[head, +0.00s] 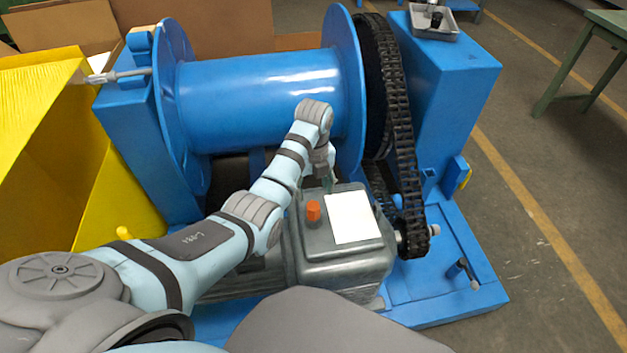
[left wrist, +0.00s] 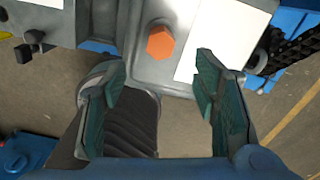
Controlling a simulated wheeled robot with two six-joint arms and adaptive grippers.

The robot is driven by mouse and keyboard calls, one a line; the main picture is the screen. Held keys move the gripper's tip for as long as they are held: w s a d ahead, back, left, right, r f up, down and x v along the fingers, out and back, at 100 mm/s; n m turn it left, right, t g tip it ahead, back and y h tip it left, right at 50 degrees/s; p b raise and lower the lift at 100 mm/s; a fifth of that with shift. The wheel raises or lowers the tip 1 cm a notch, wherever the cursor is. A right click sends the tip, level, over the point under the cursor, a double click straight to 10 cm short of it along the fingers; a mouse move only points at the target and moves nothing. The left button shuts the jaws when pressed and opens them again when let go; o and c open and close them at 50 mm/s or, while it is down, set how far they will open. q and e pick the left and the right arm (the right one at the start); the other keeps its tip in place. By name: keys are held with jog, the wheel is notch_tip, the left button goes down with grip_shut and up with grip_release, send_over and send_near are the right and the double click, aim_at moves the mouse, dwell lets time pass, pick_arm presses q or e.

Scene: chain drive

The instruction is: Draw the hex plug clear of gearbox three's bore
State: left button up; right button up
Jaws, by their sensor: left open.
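The orange hex plug (head: 313,211) stands upright on the top of the grey gearbox (head: 345,268), left of a white sheet. The bore under it is hidden, so I cannot tell how deep it sits. In the left wrist view the plug (left wrist: 160,42) shows its hexagonal head, just beyond and between the fingertips. My left gripper (head: 328,182) is beside the plug on its far side in the head view. In the left wrist view its fingers (left wrist: 159,62) are wide apart, with nothing between them. My right gripper is not in view.
A white sheet (head: 353,218) lies on the gearbox top. The blue drum (head: 262,95) stands behind it and the black chain (head: 400,130) runs down on the right. A small grey tray (head: 435,30) sits on the blue housing. A yellow bin (head: 50,150) is at left.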

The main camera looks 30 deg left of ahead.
aim_at(314, 207)
pick_arm(q)
notch_tip(314, 207, down, 10)
jog(key=b, duration=0.3)
jog(key=shift+r+b, duration=0.15)
jog(key=shift+b, duration=0.15)
jog(key=c, duration=1.2)
notch_tip(314, 207, up, 5)
jog(key=p, duration=0.5)
jog(key=shift+r+p, duration=2.1)
jog(key=shift+p, duration=0.55)
